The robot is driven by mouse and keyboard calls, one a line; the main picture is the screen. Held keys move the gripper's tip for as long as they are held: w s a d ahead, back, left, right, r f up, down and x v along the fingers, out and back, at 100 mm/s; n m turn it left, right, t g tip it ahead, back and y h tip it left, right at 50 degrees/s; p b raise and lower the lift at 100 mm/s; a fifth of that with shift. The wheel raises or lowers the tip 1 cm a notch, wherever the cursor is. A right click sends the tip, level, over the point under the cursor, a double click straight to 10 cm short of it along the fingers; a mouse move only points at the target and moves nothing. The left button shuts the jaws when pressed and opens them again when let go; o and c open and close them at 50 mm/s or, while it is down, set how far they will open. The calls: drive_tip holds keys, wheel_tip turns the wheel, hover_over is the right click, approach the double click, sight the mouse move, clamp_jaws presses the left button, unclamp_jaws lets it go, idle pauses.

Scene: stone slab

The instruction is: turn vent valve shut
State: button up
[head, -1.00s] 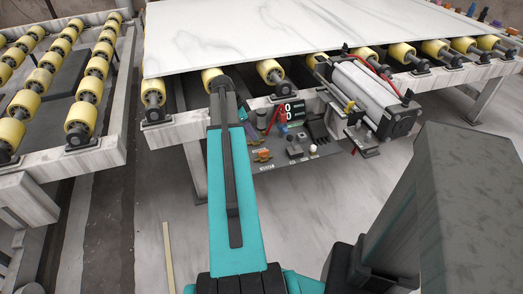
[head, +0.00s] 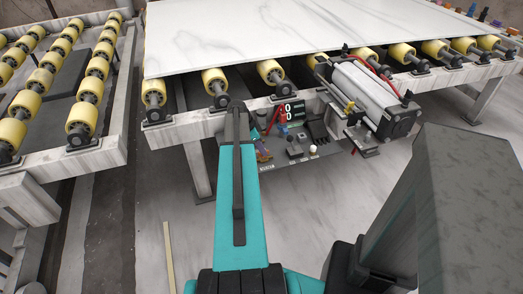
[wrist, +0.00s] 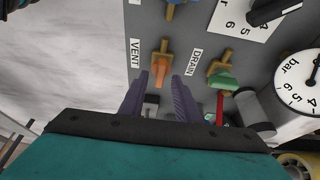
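The vent valve (wrist: 160,70) has an orange handle on a brass body, beside the white VENT label (wrist: 135,54) in the wrist view. Its handle points down the picture, toward my gripper. My gripper (wrist: 159,100) is open, with one purple finger on either side below the handle and a gap between them. The fingertips lie close to the handle's lower end; I cannot tell if they touch it. In the head view my arm hides most of the gripper and the vent valve.
The green-handled drain valve (wrist: 221,82) is just right of the fingers, by the DRAIN label. A blue-handled valve (wrist: 178,6) is above. A pressure gauge (wrist: 300,82) is at right. The panel (head: 300,170) sits below the roller table carrying a white slab (head: 300,35).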

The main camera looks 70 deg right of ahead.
drive_tip(key=shift+s+d+f, duration=0.2)
drive_tip(key=shift+s+f, duration=0.05)
drive_tip(key=shift+f, duration=0.4)
clamp_jaws()
drive_tip(key=shift+a, duration=0.4)
drive_tip(key=shift+d, duration=0.25)
